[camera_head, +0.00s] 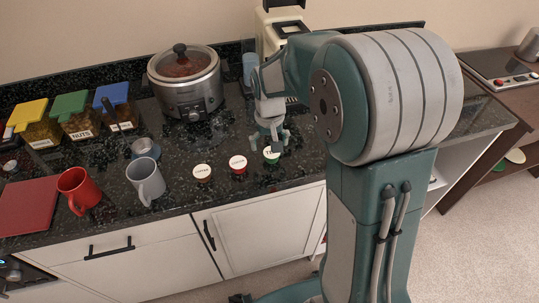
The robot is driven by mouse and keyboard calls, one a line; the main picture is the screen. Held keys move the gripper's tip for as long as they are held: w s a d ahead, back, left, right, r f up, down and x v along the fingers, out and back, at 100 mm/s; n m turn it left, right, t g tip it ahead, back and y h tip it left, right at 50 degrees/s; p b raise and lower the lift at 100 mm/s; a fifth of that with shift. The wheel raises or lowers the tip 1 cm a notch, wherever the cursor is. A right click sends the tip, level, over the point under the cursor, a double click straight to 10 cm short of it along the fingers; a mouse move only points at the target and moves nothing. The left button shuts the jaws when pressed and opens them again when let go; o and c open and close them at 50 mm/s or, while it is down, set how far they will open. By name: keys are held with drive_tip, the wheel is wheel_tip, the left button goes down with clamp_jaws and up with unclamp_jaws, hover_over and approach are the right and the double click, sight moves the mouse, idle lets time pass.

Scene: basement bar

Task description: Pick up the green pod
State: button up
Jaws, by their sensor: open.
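The green pod (270,155) has a white lid partly covered by my gripper's finger and stands on the dark speckled counter near its front edge. My gripper (270,142) is open and points down right over the green pod, its fingers around or just above it. I cannot tell if they touch it. A red pod (238,164) and a dark pod (203,173) with white labelled lids stand in a row to its left.
A slow cooker (186,82) stands behind. A grey mug (146,180), red mug (78,190), red board (27,207) and lidded containers (119,106) fill the left. A cream coffee machine (270,30) stands behind my arm. Counter (225,135) is clear between pods and cooker.

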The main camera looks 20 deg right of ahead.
sight(270, 154)
drive_tip(key=f, duration=0.3)
drive_tip(key=shift+d+f, duration=0.2)
drive_tip(key=shift+f, duration=0.2)
drive_tip(key=shift+d+f, duration=0.1)
drive_tip(key=shift+d, duration=0.25)
drive_tip(key=c, duration=0.3)
drive_tip(key=shift+a, duration=0.45)
drive_tip(key=c, duration=0.5)
drive_tip(key=shift+o, duration=0.2)
drive_tip(key=shift+d, duration=0.2)
